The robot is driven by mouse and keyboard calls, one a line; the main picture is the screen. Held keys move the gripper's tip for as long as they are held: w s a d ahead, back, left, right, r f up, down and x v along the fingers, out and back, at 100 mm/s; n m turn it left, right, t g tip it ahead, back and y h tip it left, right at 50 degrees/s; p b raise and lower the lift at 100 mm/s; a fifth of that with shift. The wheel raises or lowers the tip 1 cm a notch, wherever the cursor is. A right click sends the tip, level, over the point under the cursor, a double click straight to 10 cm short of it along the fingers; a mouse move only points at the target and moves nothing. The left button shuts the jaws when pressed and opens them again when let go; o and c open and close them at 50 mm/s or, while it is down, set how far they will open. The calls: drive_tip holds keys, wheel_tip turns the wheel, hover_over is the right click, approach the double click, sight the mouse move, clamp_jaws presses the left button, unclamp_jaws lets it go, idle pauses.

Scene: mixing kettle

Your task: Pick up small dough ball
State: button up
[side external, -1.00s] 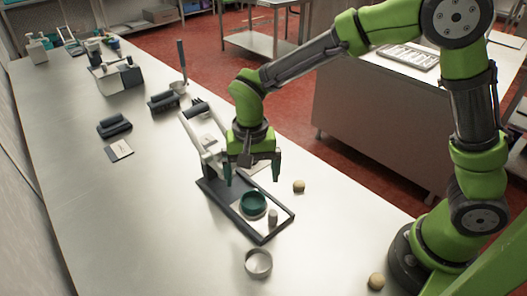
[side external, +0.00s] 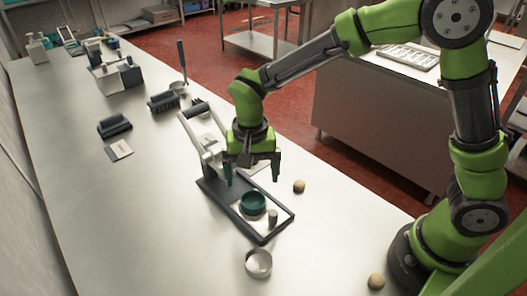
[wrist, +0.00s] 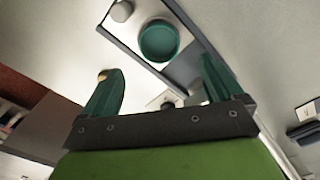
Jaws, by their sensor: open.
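A small dough ball (side external: 299,186) sits on the steel table just right of the black-framed press. A second dough ball (side external: 376,281) lies at the table's front right, near my arm's base. My gripper (side external: 252,178) is open and empty, pointing down above the press, left of the nearer ball. In the wrist view my gripper (wrist: 160,88) shows its two green fingers apart. A small tan piece, likely the nearer dough ball (wrist: 102,75), is partly hidden behind the left finger there.
The press (side external: 209,187) holds a green round dish (side external: 253,203) and a small grey cylinder (side external: 273,217). A metal ring or cup (side external: 258,263) stands in front. Brushes (side external: 163,101) and a white card (side external: 118,149) lie farther left. The table's front left is clear.

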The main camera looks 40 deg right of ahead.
drive_tip(key=c, duration=0.5)
wheel_tip(320, 180, up, 7)
drive_tip(key=n, duration=1.9)
hover_over(298, 188)
drive_tip(key=f, duration=1.1)
drive_tip(key=shift+a+f, duration=0.1)
drive_tip(key=shift+a, duration=0.1)
drive_tip(key=shift+d+f, duration=0.2)
drive_tip(key=shift+f, duration=2.35)
